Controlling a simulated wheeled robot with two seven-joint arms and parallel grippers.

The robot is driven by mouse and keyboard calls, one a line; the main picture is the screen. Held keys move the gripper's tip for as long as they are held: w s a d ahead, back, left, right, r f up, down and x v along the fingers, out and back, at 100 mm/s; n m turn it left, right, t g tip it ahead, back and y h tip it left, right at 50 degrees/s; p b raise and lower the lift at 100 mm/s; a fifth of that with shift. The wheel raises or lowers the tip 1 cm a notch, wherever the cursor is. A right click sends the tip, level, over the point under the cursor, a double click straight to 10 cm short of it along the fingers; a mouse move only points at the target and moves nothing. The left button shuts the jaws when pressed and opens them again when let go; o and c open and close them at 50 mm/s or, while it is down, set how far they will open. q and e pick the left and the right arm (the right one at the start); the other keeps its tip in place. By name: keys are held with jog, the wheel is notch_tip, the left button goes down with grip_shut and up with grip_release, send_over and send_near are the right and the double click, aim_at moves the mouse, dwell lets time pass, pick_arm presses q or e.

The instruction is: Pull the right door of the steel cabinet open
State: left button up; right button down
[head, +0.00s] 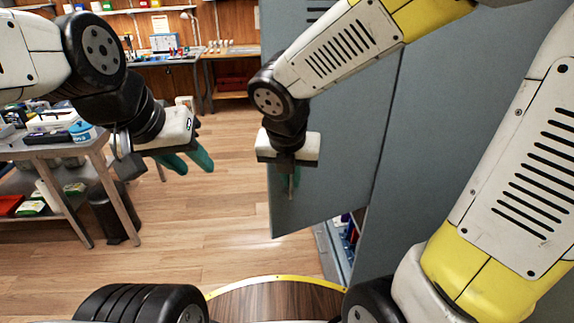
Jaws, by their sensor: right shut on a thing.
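The grey-blue steel cabinet stands at the right of the head view. A door panel (335,160) of it stands ajar, and a strip of the inside (343,245) shows below and beside its lower edge. My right gripper (291,185) is at this panel near its left edge, pointing down, shut on what looks like the door handle. The handle is mostly hidden by the gripper. My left gripper (187,162) is open and empty, its green fingers apart in the air left of the cabinet. Another large grey panel (410,170) of the cabinet lies to the right, partly behind my arm.
A metal workbench (95,145) with boxes and tools stands at the left, with a dark bin (112,215) beside it. Another bench (165,60) runs along the back wall. The wooden floor (215,225) between bench and cabinet is clear.

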jog(key=c, duration=1.5)
grip_release()
jog(key=shift+r, duration=0.1)
jog(key=v, duration=0.7)
jog(key=shift+s+r, duration=0.1)
jog(key=shift+r, duration=0.15)
